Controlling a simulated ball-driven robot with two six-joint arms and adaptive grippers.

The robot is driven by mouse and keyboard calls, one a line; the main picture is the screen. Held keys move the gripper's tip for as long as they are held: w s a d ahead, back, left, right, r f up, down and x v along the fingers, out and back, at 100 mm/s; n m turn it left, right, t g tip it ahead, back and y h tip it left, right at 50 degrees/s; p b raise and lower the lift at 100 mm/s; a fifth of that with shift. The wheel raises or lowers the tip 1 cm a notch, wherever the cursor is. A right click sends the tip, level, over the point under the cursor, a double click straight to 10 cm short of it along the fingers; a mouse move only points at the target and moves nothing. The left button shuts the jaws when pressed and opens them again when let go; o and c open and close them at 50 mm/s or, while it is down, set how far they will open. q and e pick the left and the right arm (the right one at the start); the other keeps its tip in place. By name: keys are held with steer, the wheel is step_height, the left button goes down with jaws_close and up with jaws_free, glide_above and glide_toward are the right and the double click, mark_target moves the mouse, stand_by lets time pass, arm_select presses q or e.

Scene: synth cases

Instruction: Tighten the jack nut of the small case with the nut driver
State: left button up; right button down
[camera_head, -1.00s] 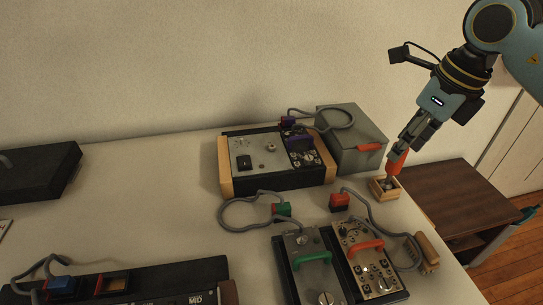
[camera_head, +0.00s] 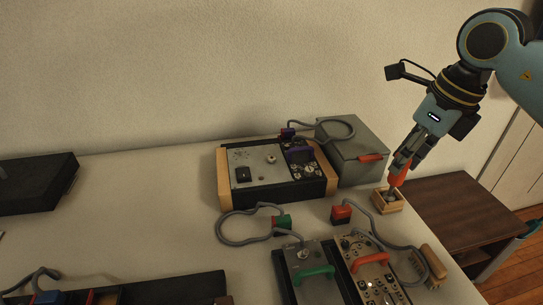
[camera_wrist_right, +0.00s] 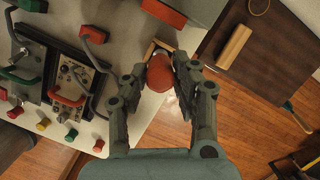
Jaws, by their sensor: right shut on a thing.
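My right gripper (camera_head: 403,160) is shut on the orange-red handle of the nut driver (camera_head: 398,176). The driver points down, its lower end at a small wooden box (camera_head: 388,207) at the table's right edge. In the right wrist view the handle (camera_wrist_right: 160,75) sits between both fingers and hides the tip. Two small panelled cases stand at the front: one with a green handle (camera_head: 316,273), one with an orange handle (camera_head: 371,259). I cannot tell which is the task's small case, nor make out its jack nut. My left gripper is not in view.
A wood-sided case (camera_head: 223,184) and a grey box (camera_head: 350,150) stand at the back. Grey cables with a green plug (camera_head: 281,222) and a red plug (camera_head: 341,212) lie between. The table's left middle is clear.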

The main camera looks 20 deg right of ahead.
steer(key=shift+r, duration=0.1)
steer(key=shift+r+p, duration=1.45)
steer(key=shift+r, duration=0.95)
